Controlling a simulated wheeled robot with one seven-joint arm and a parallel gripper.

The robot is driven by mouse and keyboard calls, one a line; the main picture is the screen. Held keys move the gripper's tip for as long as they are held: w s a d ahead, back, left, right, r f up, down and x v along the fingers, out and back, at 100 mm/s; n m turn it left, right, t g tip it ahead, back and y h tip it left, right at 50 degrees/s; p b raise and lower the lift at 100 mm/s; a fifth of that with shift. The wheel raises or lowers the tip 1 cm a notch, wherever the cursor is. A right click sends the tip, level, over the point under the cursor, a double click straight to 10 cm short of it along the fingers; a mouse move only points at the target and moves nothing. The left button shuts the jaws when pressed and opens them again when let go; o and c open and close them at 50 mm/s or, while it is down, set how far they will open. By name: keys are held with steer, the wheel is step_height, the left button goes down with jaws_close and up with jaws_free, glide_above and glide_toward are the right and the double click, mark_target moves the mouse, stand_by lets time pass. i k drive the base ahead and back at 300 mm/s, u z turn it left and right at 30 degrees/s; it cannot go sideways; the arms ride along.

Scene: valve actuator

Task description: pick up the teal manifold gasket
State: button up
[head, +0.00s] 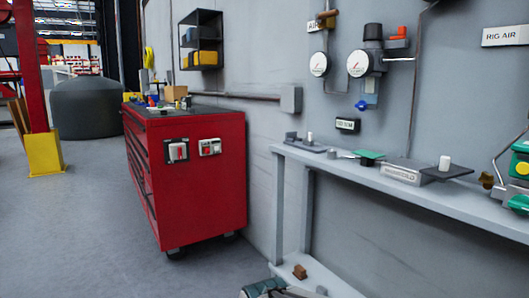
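A small flat teal piece (369,154), which looks like the manifold gasket, lies on the long grey wall bench (450,199). It is to the left of a grey block labelled manifold (400,174). It is small in the picture, so its exact outline and what it rests on are hard to tell.
A dark plate (446,173) with a white cylinder (444,162) sits right of the block. A grey fixture (305,144) stands at the bench's left end. A red tool cabinet (200,190) stands to the left. Open floor (95,230) lies left of it.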

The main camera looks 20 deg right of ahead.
mark_target(364, 153)
steer(key=u, duration=0.5)
steer(key=i, duration=1.05)
steer(key=z, duration=1.95)
